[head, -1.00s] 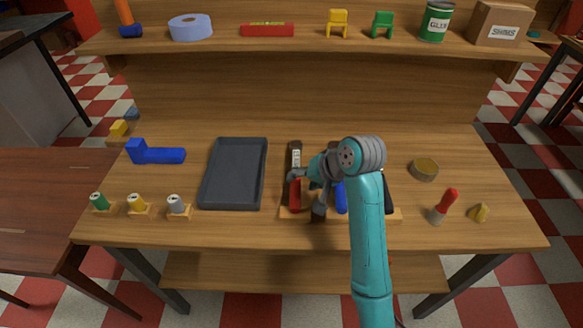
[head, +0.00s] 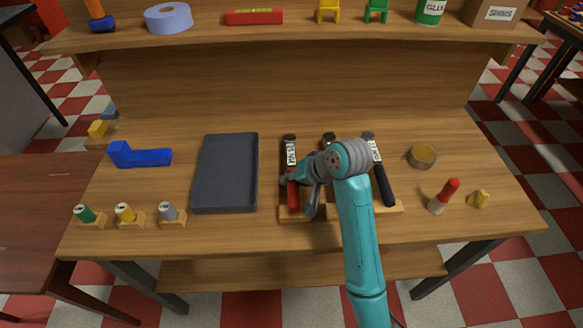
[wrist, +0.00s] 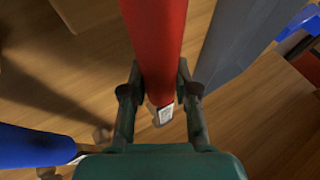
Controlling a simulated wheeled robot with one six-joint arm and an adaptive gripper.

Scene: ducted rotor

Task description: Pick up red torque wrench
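The red torque wrench (head: 293,196) lies at the left of a row of three wrenches on the table, its dark labelled end (head: 289,150) pointing to the back. My gripper (head: 290,179) is low over it, partly hiding its middle. In the wrist view, the red handle (wrist: 157,40) runs between the two fingers of my gripper (wrist: 158,75). The fingers are apart, one on each side, close to the handle. I cannot tell whether they touch it.
A blue-handled wrench (wrist: 35,147) is close beside, mostly hidden in the head view. A black-handled wrench (head: 383,182) lies to the right. A wooden rack (head: 389,208) is under the handles. A grey tray (head: 222,204) is left, with bare table between.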

